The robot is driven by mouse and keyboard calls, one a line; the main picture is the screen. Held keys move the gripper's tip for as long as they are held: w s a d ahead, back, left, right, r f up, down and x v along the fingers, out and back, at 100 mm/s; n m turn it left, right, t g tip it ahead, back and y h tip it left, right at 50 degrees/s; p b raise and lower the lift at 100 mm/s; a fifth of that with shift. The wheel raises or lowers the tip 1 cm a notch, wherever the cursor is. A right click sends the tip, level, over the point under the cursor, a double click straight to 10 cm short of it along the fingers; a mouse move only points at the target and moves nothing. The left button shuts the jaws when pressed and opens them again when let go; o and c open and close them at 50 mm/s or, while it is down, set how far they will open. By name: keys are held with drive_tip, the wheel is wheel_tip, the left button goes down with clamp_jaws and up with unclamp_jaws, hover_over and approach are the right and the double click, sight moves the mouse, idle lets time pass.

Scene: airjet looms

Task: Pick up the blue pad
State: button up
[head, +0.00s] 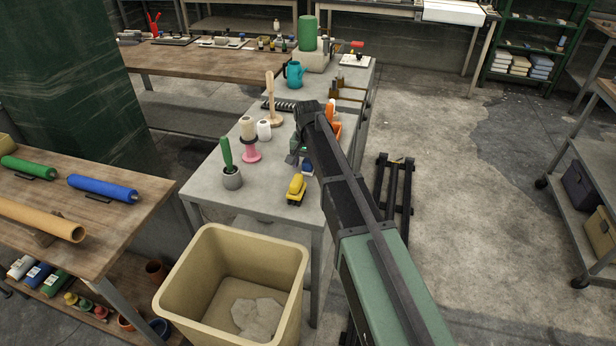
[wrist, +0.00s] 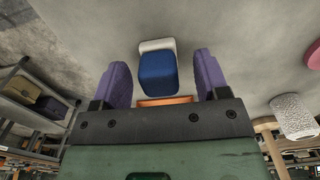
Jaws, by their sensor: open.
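The blue pad (wrist: 157,74) shows in the wrist view between my two purple fingers, with a white part at its far end. In the head view a small blue patch of it (head: 307,168) shows on the grey table (head: 212,163), beside my gripper (head: 298,152). My gripper is open in the wrist view (wrist: 161,64), with one finger on each side of the pad and a gap on both sides. My arm hides part of the table around the pad in the head view.
A yellow object (head: 296,189) stands just in front of the pad. A beige bin (head: 183,290) stands before the table.

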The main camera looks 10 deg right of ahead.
sight(308, 160)
drive_tip(key=shift+f, duration=0.45)
drive_tip(key=c, duration=1)
wheel_tip(308, 160, up, 20)
drive_tip(key=p, duration=2)
drive_tip(key=shift+r, duration=0.1)
